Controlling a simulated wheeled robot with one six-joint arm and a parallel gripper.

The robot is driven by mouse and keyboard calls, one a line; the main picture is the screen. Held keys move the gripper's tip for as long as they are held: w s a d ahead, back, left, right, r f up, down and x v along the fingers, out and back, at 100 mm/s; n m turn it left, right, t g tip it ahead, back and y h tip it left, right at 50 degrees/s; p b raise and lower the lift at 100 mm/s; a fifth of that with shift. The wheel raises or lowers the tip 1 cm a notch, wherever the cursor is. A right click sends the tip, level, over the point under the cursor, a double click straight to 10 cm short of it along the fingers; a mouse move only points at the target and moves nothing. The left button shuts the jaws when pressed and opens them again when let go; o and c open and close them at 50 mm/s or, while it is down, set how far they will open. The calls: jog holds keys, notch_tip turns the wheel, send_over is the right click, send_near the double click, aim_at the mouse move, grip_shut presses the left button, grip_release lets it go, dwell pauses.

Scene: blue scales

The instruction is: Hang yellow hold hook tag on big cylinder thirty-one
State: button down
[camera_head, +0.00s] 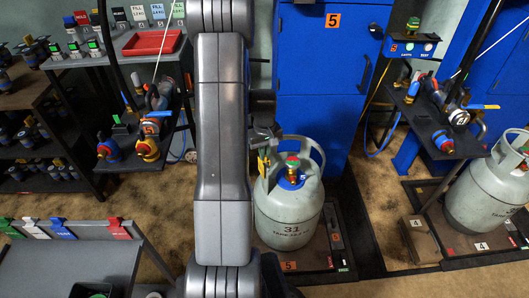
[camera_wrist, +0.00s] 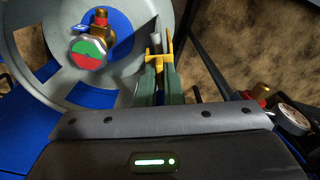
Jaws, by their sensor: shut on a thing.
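The big cylinder thirty-one (camera_head: 288,218) stands upright, pale grey with a handle collar, on a low platform marked 5. Its brass valve with a red and green cap (camera_wrist: 90,52) shows inside the collar in the wrist view. My gripper (camera_head: 263,148) is at the left side of the collar in the head view, its green-grey fingers (camera_wrist: 160,84) shut on the yellow hook tag (camera_wrist: 168,46). The tag is beside the collar's rim (camera_wrist: 138,45); I cannot tell whether it touches. In the head view the tag is small and partly hidden by my gripper.
A rack with green, white, blue and red tags (camera_head: 119,229) stands at lower left. A bench with a red tray (camera_head: 152,42) is behind it. A blue cabinet (camera_head: 325,100) stands behind the cylinder. Another grey cylinder (camera_head: 482,200) stands on platform 4 at right.

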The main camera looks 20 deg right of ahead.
jog(key=shift+f+b, duration=0.45)
jog(key=shift+f, duration=0.45)
jog(key=shift+f, duration=0.1)
jog(key=c, duration=1.5)
grip_release()
jog(key=shift+r, duration=0.25)
jog(key=shift+r+p, duration=2.45)
jog(key=shift+r, duration=1.1)
jog(key=shift+r, duration=0.1)
